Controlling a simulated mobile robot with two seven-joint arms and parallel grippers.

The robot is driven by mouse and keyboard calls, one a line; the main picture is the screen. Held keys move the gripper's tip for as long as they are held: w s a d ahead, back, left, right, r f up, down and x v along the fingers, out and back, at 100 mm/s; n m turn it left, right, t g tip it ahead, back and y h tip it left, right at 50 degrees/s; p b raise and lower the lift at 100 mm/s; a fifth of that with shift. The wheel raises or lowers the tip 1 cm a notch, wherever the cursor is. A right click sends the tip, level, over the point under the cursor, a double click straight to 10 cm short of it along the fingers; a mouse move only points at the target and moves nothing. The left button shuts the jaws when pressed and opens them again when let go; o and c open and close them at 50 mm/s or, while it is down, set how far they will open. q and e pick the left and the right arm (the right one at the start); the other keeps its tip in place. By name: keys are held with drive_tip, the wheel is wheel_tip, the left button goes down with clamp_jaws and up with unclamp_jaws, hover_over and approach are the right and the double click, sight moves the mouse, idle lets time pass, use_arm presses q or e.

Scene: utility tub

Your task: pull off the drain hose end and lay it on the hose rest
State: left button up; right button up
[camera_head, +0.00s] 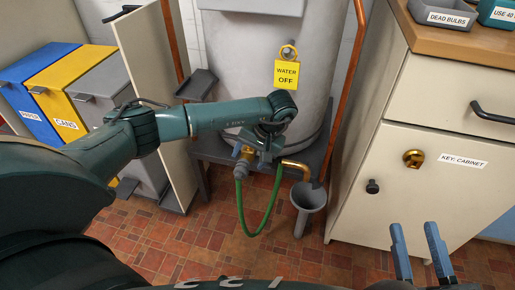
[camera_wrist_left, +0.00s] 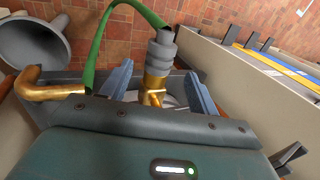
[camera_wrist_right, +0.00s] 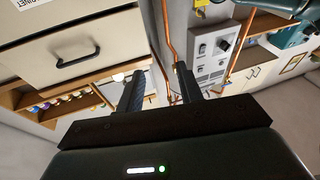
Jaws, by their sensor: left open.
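The green drain hose (camera_head: 241,205) hangs in a loop below the grey boiler-like tank. Its grey hose end (camera_wrist_left: 162,48) sits on the brass drain valve (camera_wrist_left: 155,85) in the left wrist view. My left gripper (camera_head: 256,153) is at the valve, its fingers open on either side of the brass part and the hose end; I see gaps on both sides. My right gripper (camera_head: 418,246) is open and empty.
A grey funnel (camera_head: 309,200) stands below a bent brass pipe (camera_head: 295,166), right of the valve. Copper pipes (camera_head: 347,90) flank the tank. A key cabinet (camera_head: 430,185) is at the right, bins (camera_head: 65,80) at the left. The tiled floor in front is clear.

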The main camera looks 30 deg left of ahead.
sight(243, 168)
use_arm(q)
drive_tip(key=b+x, duration=0.1)
drive_tip(key=x, duration=0.3)
drive_tip(key=shift+a+f, duration=0.1)
drive_tip(key=shift+f, duration=0.15)
use_arm(e)
drive_tip(key=shift+w+r+n+t+y, duration=0.3)
drive_tip(key=shift+r+y, duration=0.1)
drive_tip(key=shift+r, duration=0.2)
